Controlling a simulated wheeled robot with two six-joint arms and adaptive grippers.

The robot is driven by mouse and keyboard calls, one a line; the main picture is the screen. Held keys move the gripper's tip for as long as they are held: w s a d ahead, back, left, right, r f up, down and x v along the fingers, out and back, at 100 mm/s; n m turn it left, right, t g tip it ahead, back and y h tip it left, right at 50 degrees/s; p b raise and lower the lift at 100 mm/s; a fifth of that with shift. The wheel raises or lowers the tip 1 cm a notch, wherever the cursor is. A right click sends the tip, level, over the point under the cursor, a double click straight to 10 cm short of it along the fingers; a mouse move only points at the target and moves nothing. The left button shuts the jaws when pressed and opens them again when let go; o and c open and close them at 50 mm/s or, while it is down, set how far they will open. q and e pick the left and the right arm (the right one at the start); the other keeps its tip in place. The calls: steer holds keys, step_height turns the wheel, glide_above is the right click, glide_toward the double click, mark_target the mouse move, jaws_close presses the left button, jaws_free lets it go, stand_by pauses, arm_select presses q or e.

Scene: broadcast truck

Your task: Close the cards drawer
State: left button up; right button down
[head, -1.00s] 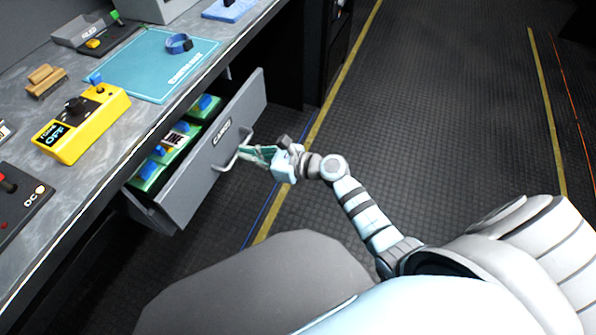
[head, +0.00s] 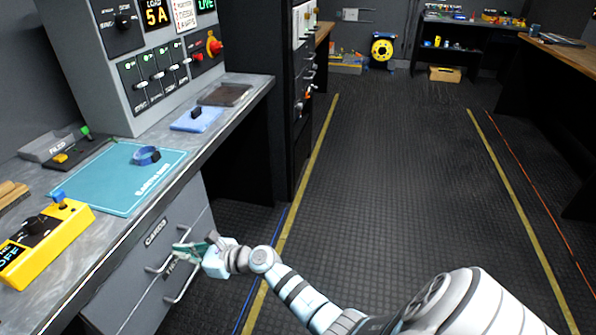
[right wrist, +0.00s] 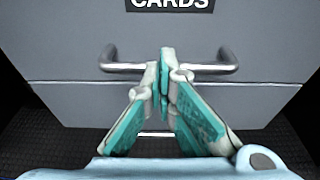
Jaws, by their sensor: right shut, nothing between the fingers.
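The cards drawer (head: 180,218) is a grey front labelled CARDS under the counter. It looks flush with the cabinet, and none of its contents show. Its metal bar handle (right wrist: 205,68) runs across the front in the right wrist view. My right gripper (head: 187,251) is shut and empty, with its teal fingertips right at the middle of the handle. The right wrist view shows the fingertips (right wrist: 165,62) together in front of the bar; I cannot tell whether they touch it. My left gripper is not in view.
A second drawer with its own handle (head: 181,284) is below. The counter above holds a yellow box (head: 45,243), a teal mat (head: 105,190) with a blue band (head: 147,155), and a control panel (head: 150,80). Open floor (head: 390,170) lies to the right.

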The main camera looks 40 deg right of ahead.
steer(key=shift+r, duration=0.25)
steer(key=p+v, duration=0.3)
steer(key=v, duration=1.1)
steer(key=shift+f, duration=0.25)
